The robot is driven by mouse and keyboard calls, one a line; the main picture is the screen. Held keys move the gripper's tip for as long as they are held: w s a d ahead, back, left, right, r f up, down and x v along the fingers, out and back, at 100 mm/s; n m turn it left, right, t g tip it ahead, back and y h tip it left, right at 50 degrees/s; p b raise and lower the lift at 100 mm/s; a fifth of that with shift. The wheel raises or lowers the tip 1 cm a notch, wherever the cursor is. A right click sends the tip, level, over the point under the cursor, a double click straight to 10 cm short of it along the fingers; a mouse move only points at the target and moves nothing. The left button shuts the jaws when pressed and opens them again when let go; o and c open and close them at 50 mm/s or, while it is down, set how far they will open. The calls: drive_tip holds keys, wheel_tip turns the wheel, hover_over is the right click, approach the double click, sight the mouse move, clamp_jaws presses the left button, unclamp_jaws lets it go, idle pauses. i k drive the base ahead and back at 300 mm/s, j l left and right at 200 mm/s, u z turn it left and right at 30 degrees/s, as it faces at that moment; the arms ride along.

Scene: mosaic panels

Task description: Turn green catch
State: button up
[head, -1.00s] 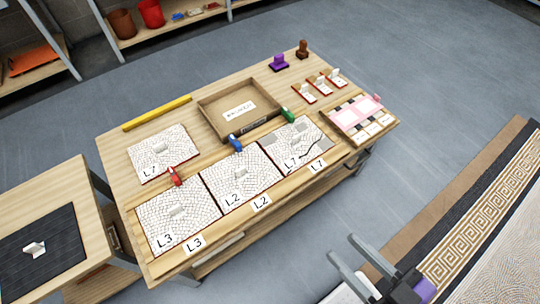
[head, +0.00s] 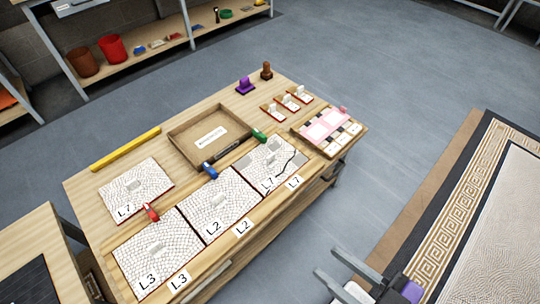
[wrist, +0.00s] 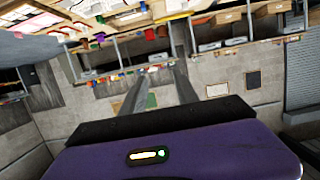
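The green catch (head: 259,136) sits on the wooden workbench at the back edge of the rightmost panel, labelled L7 (head: 270,165). A blue catch (head: 210,171) is at the back of the L2 panel (head: 220,205), and a red catch (head: 151,212) is at the back of the L3 panel (head: 155,255). My gripper (head: 335,264) is at the bottom right in the head view, off the bench and well apart from the green catch. Its two fingers are spread with nothing between them. In the wrist view the fingers (wrist: 155,90) point toward a far wall.
A wooden tray (head: 180,150) lies behind the panels. Floor (head: 400,100) is clear to the right.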

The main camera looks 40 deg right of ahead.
sight(258, 134)
drive_tip(key=i+l, duration=0.2)
drive_tip(key=i, duration=0.35)
drive_tip(key=i+l, duration=0.15)
drive_tip(key=i, duration=0.35)
drive_tip(key=l+z, duration=0.05)
